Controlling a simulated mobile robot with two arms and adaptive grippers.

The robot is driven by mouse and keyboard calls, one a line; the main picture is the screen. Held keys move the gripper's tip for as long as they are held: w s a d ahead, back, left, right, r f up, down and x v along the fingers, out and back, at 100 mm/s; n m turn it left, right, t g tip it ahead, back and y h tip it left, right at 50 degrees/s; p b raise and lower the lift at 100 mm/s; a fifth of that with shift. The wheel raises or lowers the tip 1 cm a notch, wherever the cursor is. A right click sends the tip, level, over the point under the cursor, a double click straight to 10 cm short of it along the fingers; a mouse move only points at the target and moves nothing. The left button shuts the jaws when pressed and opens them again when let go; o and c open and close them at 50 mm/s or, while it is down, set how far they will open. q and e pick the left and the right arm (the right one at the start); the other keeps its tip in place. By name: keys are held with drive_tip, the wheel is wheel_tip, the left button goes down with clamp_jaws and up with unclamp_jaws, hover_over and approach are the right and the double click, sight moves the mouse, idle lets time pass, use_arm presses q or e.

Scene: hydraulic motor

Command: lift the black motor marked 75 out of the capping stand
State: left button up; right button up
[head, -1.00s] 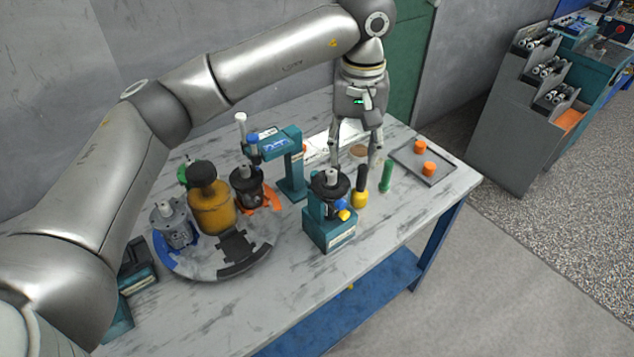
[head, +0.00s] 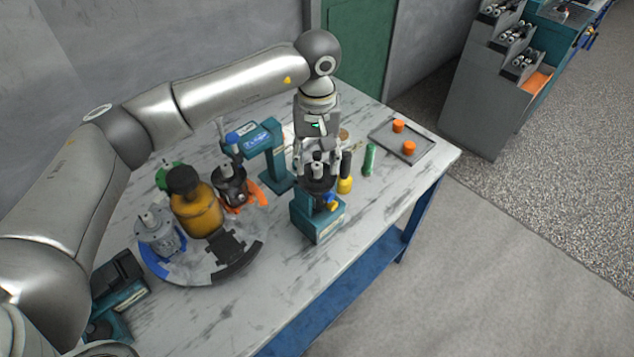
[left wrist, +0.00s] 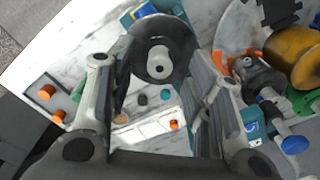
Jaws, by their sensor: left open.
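The black motor (head: 317,184) sits upright in the teal capping stand (head: 318,226), its pale shaft pointing up. No number is readable on it. In the left wrist view the motor's round black top (left wrist: 178,48) and shaft lie ahead of the fingers. My left gripper (head: 321,170) is open and points down over the motor, with a fingertip on either side of its top. I cannot tell whether the fingers touch it. The right gripper is not in view.
A round fixture (head: 191,272) on the left holds a grey motor (head: 160,236), an amber bottle-like part (head: 196,210) and another dark motor (head: 232,186). A teal press (head: 277,163) stands close behind. A yellow-based tool (head: 345,184), a green cylinder (head: 369,159) and a grey tray (head: 416,151) with orange caps are to the right.

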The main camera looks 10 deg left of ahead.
sight(317, 185)
use_arm(q)
drive_tip(key=shift+f+p, duration=0.3)
drive_tip(key=shift+f, duration=1.05)
drive_tip(key=shift+c, duration=0.5)
clamp_jaws()
drive_tip(key=shift+r, duration=0.15)
